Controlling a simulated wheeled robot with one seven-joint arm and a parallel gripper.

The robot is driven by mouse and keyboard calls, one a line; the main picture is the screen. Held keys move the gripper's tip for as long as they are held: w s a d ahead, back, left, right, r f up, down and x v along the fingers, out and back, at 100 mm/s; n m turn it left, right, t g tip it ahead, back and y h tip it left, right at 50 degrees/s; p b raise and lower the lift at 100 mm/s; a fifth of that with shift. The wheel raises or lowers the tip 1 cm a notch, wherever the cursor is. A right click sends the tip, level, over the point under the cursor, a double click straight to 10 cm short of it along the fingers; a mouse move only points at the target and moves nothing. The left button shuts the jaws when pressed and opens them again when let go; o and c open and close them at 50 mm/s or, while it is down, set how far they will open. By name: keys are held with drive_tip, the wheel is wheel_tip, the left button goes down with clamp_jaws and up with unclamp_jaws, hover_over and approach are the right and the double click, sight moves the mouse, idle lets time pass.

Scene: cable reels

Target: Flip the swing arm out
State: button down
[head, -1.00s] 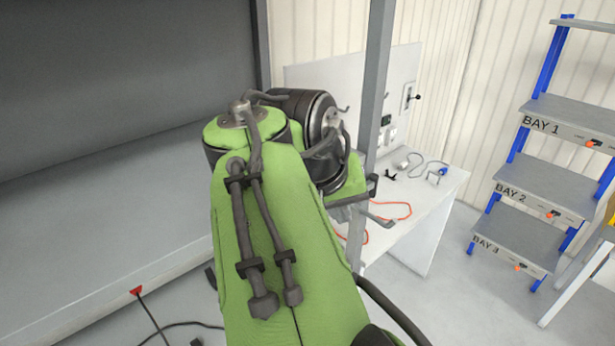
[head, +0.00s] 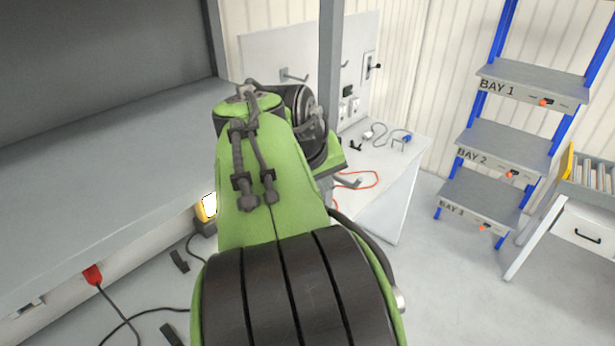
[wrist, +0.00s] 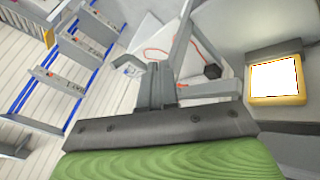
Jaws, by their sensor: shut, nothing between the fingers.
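My gripper (head: 352,183) is partly hidden behind my green arm in the head view, over the near side of the white table. In the wrist view its fingers (wrist: 155,72) are together with nothing between them. I cannot pick out the swing arm for certain. A grey hooked arm (head: 293,76) sticks out from the white back panel (head: 262,50), well behind the gripper and apart from it. A small black-knobbed lever (head: 374,66) sits on a plate at the panel's right side.
A grey post (head: 330,60) stands close beside my arm. The white table (head: 395,190) holds an orange cable (head: 358,180) and plugs. A bay rack (head: 500,140) stands right. A yellow lamp (head: 208,206) is low left; cables cross the floor. Floor between table and rack is clear.

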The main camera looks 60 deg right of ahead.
sight(344, 180)
drive_tip(key=s+d, duration=0.1)
drive_tip(key=s+d+f, duration=0.1)
drive_tip(key=d, duration=0.1)
drive_tip(key=shift+s, duration=0.25)
